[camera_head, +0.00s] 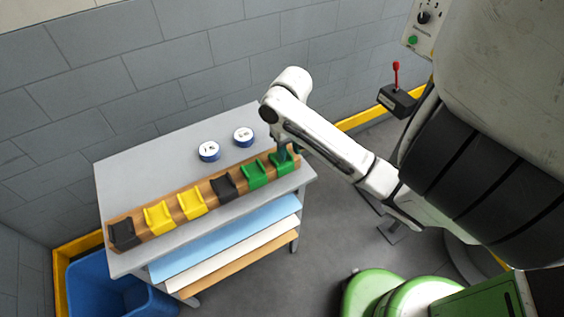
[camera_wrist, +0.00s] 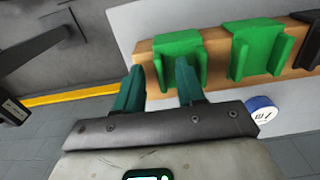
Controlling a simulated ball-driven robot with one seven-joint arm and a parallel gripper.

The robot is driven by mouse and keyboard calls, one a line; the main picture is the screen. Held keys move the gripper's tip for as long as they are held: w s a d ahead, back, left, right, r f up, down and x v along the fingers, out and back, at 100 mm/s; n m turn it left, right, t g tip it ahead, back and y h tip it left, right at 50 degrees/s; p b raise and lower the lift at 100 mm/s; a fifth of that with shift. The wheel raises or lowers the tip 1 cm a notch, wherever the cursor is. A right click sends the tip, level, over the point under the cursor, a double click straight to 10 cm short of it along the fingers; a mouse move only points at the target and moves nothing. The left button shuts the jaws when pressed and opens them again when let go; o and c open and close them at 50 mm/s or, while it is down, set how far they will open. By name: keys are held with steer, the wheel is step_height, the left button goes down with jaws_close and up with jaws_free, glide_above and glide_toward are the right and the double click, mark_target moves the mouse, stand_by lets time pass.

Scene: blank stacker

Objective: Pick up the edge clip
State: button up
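Several edge clips sit in a row on a wooden rail (camera_head: 208,200): black, two yellow, black and two green. The rightmost green clip (camera_head: 284,166) is partly hidden by my gripper (camera_head: 284,152). In the wrist view my gripper (camera_wrist: 160,72) is open, with two teal fingers apart. The near green clip (camera_wrist: 178,47) lies just beyond the fingertips. The left finger is left of this clip and the right finger overlaps its middle. I cannot tell whether either touches it. A second green clip (camera_wrist: 254,45) stands to the right, also in the head view (camera_head: 255,174).
The rail lies on a grey table (camera_head: 130,180) with two blue-and-white rolls (camera_head: 208,151) (camera_head: 243,137) behind it. Coloured sheets (camera_head: 225,238) lie on shelves below. A blue bin (camera_head: 85,285) stands at lower left. A machine with a red-knobbed lever (camera_head: 396,75) is at right.

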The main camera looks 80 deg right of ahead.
steer(key=shift+f, duration=0.25)
steer(key=shift+c, duration=0.4)
jaws_close()
